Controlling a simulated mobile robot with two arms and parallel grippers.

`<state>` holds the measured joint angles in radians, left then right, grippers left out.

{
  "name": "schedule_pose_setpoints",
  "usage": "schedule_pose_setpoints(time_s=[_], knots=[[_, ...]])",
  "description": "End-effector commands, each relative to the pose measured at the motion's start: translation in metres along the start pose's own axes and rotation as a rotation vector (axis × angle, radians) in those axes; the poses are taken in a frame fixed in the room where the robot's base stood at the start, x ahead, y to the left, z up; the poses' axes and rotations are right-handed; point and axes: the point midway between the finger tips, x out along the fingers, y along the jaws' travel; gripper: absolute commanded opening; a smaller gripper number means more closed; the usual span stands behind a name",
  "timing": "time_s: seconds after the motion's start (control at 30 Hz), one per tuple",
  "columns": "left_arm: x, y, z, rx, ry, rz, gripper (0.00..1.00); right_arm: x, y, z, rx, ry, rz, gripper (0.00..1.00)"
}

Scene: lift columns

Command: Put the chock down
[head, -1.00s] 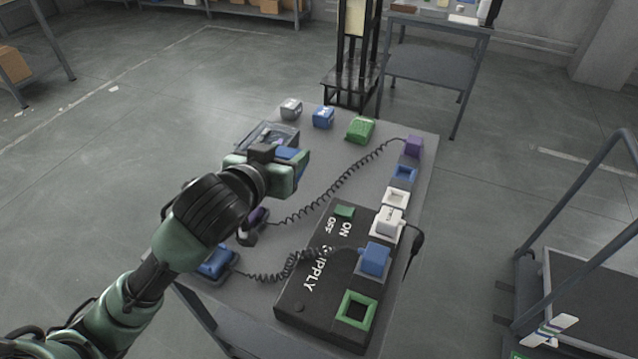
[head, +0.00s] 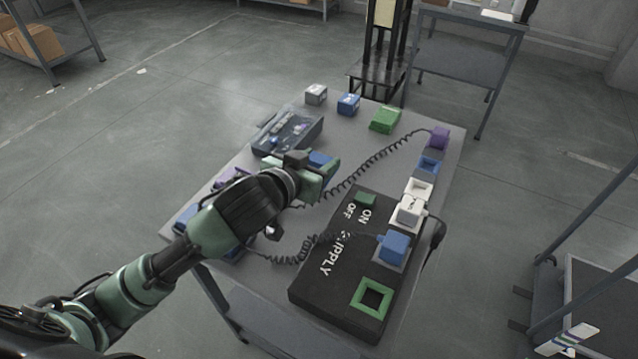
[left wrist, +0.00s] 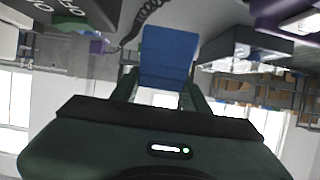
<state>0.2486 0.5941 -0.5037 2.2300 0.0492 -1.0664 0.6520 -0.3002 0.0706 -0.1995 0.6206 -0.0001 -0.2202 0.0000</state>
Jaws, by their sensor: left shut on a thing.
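My left gripper (head: 328,168) is over the middle of the grey table (head: 345,122), shut on a blue block, the chock (head: 322,158). In the left wrist view the chock (left wrist: 169,55) sits between the two fingers, its blue face clear. The fingers and hand hide part of it in the head view. I cannot tell whether its underside touches the tabletop. My right gripper is not in view.
A dark tray-like case (head: 290,133) lies just behind my left gripper. Grey (head: 316,95), blue (head: 348,104) and green (head: 385,120) blocks line the back. A black supply box (head: 310,290) with sockets and coiled cables fills the front right.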

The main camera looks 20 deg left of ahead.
Motion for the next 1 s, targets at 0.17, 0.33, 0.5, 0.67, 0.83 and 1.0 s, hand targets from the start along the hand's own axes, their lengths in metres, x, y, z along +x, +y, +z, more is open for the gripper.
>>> schedule_pose_setpoints(time_s=[0.17, 0.33, 0.5, 0.67, 0.83, 1.0], knots=[[0.007, 0.000, 0.016, 0.000, 0.003, 0.001, 0.00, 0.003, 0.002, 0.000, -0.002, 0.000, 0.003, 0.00], [0.016, 0.000, 0.038, 0.000, 0.000, 0.000, 0.00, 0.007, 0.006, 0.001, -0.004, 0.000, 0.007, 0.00], [0.023, 0.000, 0.054, 0.001, 0.003, 0.000, 0.00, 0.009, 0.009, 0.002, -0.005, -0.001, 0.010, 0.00], [0.023, 0.000, 0.055, 0.000, 0.005, 0.001, 0.00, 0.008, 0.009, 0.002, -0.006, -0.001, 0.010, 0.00], [0.024, 0.000, 0.056, 0.000, 0.004, 0.001, 0.00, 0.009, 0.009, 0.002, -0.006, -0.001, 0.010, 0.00], [0.024, 0.000, 0.058, 0.000, 0.002, 0.001, 0.67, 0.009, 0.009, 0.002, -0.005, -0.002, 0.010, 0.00]])
